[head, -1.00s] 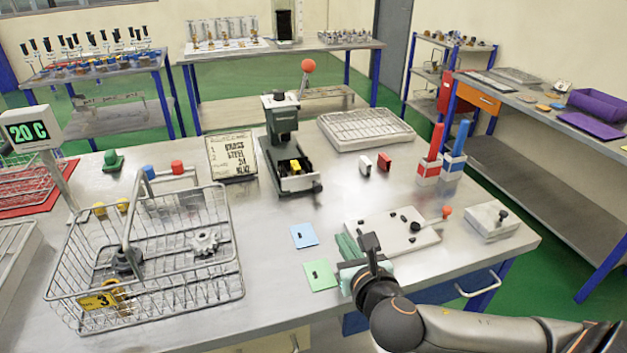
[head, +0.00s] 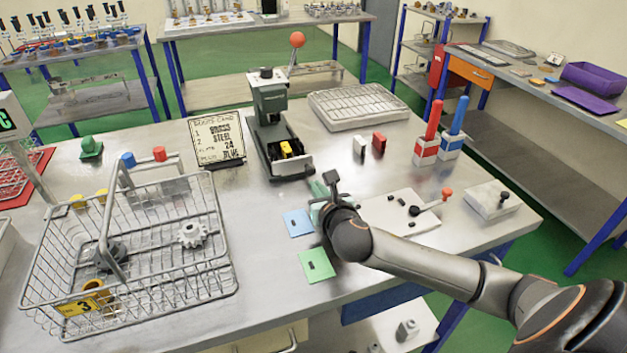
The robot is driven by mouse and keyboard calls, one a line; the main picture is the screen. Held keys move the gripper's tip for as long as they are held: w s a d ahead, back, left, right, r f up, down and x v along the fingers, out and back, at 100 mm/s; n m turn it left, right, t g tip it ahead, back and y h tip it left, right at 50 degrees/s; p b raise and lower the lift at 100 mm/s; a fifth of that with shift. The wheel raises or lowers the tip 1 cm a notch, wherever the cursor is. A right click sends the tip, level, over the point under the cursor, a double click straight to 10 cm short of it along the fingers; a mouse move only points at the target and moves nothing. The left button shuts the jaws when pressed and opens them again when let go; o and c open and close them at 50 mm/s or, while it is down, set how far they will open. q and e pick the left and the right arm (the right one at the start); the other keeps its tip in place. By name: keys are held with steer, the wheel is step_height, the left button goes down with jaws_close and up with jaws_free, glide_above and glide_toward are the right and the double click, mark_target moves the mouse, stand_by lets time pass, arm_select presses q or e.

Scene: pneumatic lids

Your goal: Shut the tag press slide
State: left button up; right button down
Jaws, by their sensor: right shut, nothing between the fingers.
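The tag press (head: 270,103) is a dark green machine at the back middle of the bench, with a red ball on its lever. Its slide (head: 292,166) sticks out at the front, toward me, as an open tray with a yellow piece in it. My right gripper (head: 331,180) is shut and empty, just in front and to the right of the slide's near end. I cannot tell whether the fingertips touch it. My left gripper is not in view.
A wire basket (head: 215,262) stands at the left front. A text card (head: 217,138) stands left of the press, and a wire rack (head: 358,105) lies behind. Blue (head: 298,222) and green (head: 317,265) cards lie near my right wrist. A white plate (head: 398,206) is to the right.

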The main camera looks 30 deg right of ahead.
mark_target(289, 159)
steer(key=shift+w+d, duration=0.25)
steer(key=shift+w, duration=0.45)
steer(key=shift+w+d, duration=0.2)
steer(key=shift+w, duration=0.45)
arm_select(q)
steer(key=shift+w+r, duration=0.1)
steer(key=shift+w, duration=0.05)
arm_select(e)
steer(key=shift+r, duration=0.1)
